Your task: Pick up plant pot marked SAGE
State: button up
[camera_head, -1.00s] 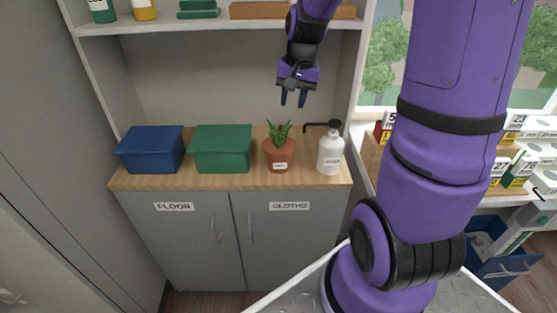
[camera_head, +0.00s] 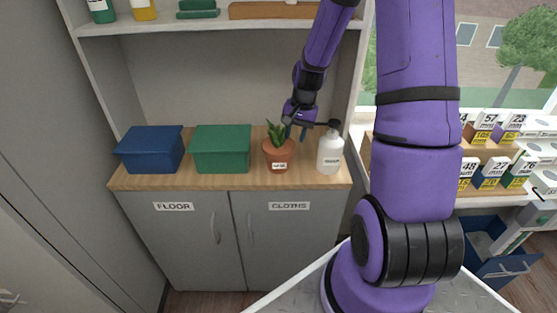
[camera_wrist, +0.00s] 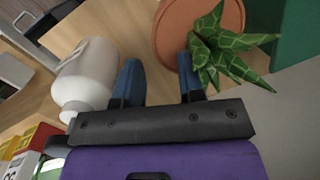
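The plant pot (camera_head: 279,159) is terracotta with a spiky green plant and a small white label too small to read for sure. It stands upright on the wooden counter between the green box and the white pump bottle. In the wrist view the pot (camera_wrist: 166,42) is at the top, with its patterned leaves to the right. My gripper (camera_head: 296,133) is just above and to the right of the pot, between it and the bottle. In the wrist view its two blue fingers (camera_wrist: 158,75) are apart with bare counter between them. The right finger is close to the pot and leaves; contact is unclear.
The white pump bottle (camera_head: 330,152) stands close to the right of my gripper and shows in the wrist view (camera_wrist: 88,75). A green box (camera_head: 222,150) and a blue box (camera_head: 150,151) are left of the pot. A shelf (camera_head: 190,26) with objects hangs above.

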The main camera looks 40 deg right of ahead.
aim_at(293, 146)
jog(key=shift+w+a+f, duration=0.1)
jog(key=shift+a+f, duration=0.1)
jog(key=shift+f, duration=1.05)
jog(key=shift+a+f, duration=0.15)
jog(key=shift+f, duration=1.1)
grip_shut()
